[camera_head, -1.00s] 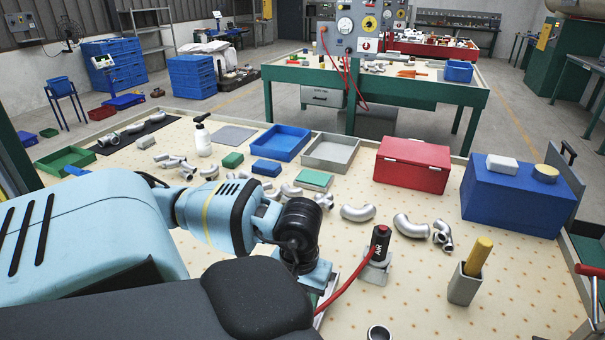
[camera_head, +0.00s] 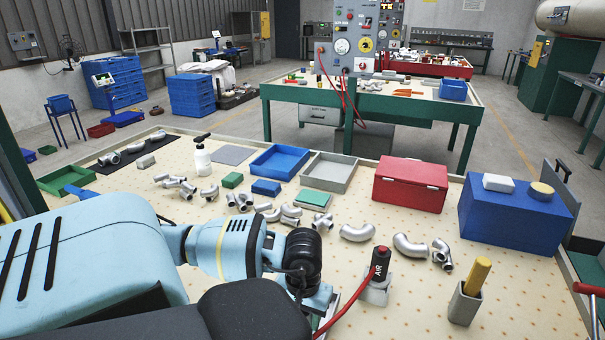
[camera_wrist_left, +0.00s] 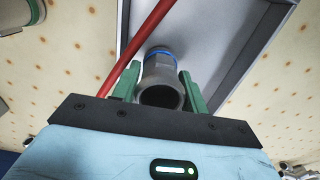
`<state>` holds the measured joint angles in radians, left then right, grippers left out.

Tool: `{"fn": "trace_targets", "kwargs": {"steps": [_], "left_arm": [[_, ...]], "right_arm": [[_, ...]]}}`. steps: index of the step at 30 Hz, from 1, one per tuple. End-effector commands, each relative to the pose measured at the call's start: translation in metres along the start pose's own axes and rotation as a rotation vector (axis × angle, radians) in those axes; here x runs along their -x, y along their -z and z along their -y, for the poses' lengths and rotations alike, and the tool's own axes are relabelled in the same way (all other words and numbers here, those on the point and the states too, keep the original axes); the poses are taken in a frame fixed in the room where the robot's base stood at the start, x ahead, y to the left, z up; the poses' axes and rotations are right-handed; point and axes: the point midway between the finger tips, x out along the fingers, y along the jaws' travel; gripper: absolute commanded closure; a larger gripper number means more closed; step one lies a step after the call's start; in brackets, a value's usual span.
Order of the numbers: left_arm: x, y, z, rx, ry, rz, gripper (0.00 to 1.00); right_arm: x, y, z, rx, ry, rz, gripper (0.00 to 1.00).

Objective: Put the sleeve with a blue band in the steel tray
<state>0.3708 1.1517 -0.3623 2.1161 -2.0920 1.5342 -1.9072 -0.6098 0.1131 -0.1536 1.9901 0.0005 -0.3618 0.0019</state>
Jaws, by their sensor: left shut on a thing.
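My left gripper (camera_wrist_left: 159,72) is shut on a grey sleeve with a blue band (camera_wrist_left: 158,68); its open end faces the wrist camera. The sleeve is over a grey metal tray (camera_wrist_left: 225,35) in the left wrist view; I cannot tell whether it touches the tray floor. In the head view my left wrist (camera_head: 305,255) hides the sleeve and most of what is below it. Another shallow grey tray (camera_head: 313,183) lies farther back on the bench. My right gripper is not in view.
A red hose (camera_wrist_left: 135,45) crosses the tray beside the left finger and runs to the black and red air tool (camera_head: 380,262). Silver pipe elbows (camera_head: 410,246), a holder with a yellow handle (camera_head: 465,305), a red box (camera_head: 410,185) and a blue box (camera_head: 515,215) stand around.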

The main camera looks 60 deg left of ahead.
Motion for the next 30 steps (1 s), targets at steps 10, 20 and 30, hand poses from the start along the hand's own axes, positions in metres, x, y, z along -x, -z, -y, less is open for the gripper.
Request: {"fn": "trace_targets", "kwargs": {"steps": [10, 20, 30], "left_arm": [[-0.002, 0.000, 0.000, 0.000, 0.000, 0.000, 0.40], [-0.002, 0.000, 0.000, 0.000, 0.000, -0.001, 0.35], [0.042, 0.002, 0.000, -0.001, -0.001, -0.007, 0.35]], "right_arm": [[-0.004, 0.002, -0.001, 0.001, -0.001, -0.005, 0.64], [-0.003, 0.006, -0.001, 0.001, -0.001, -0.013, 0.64], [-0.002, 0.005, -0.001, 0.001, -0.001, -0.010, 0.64]]}}
